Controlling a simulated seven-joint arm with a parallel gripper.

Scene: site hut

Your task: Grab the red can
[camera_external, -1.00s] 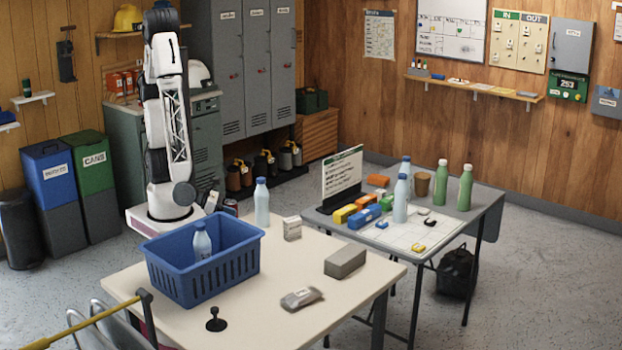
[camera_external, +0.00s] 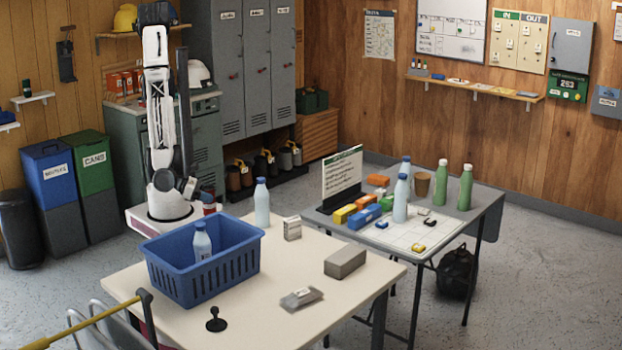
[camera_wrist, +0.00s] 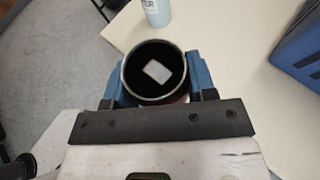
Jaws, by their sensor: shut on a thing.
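The red can (camera_external: 208,203) is small in the external view, at the back left corner of the white table and partly hidden by my arm. In the wrist view the can (camera_wrist: 154,72) is seen from above, with a pale rim, a dark top and a light patch. My gripper (camera_wrist: 155,85) has its blue fingers on both sides of the can, shut on it. In the external view my gripper (camera_external: 199,195) is at the can, low beside my base. I cannot tell whether the can touches the table.
A blue basket (camera_external: 207,277) holding a bottle (camera_external: 202,243) stands in front of my arm. Another pale blue bottle (camera_external: 262,204) stands to the right of the can.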

